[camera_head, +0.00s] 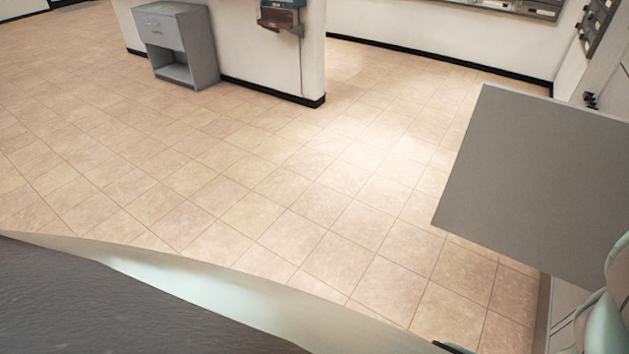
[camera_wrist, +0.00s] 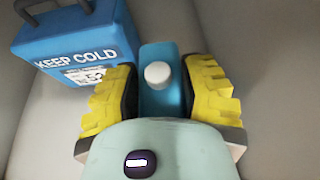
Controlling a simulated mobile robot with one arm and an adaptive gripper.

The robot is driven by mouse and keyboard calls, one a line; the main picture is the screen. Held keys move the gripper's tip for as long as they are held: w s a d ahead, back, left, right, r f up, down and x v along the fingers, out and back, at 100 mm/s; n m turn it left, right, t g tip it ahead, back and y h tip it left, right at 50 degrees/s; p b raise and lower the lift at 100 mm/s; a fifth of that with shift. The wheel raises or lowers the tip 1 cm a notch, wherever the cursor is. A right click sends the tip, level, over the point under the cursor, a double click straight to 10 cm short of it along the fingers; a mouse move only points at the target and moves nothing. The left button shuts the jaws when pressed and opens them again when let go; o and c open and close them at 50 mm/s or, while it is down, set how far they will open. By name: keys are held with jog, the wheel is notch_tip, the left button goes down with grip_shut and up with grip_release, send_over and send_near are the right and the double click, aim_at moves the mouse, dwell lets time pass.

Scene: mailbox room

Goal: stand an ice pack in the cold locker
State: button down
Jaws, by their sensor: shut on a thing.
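In the wrist view, my gripper (camera_wrist: 159,84) has its yellow-padded fingers shut on a blue ice pack (camera_wrist: 157,54) with a round white cap. One finger is on each side of the pack, and its lower part is hidden behind my gripper body. A blue box (camera_wrist: 75,44) marked "KEEP COLD", with a dark handle and a white label, stands just left of the pack. Plain grey surfaces lie around both, perhaps the inside of the locker. Whether the pack touches the surface under it I cannot tell. The pack and my fingers do not show in the head view.
In the head view, a large flat grey panel (camera_head: 540,180), maybe an open locker door, juts out at the right, close to my arm. A grey cabinet (camera_head: 177,45) stands against a partition wall at the back. The tiled floor (camera_head: 250,160) between is clear.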

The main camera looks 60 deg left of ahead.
jog(key=shift+w+f+b, duration=0.15)
jog(key=shift+f+b, duration=0.95)
jog(key=shift+f, duration=0.5)
jog(key=shift+w+d+f, duration=0.1)
jog(key=shift+f, duration=0.05)
jog(key=c, duration=0.5)
grip_release()
jog(key=shift+r, duration=0.25)
jog(key=p+v, duration=0.2)
jog(key=v, duration=0.4)
jog(key=p+v, duration=0.2)
jog(key=v, duration=0.4)
jog(key=shift+f, duration=0.2)
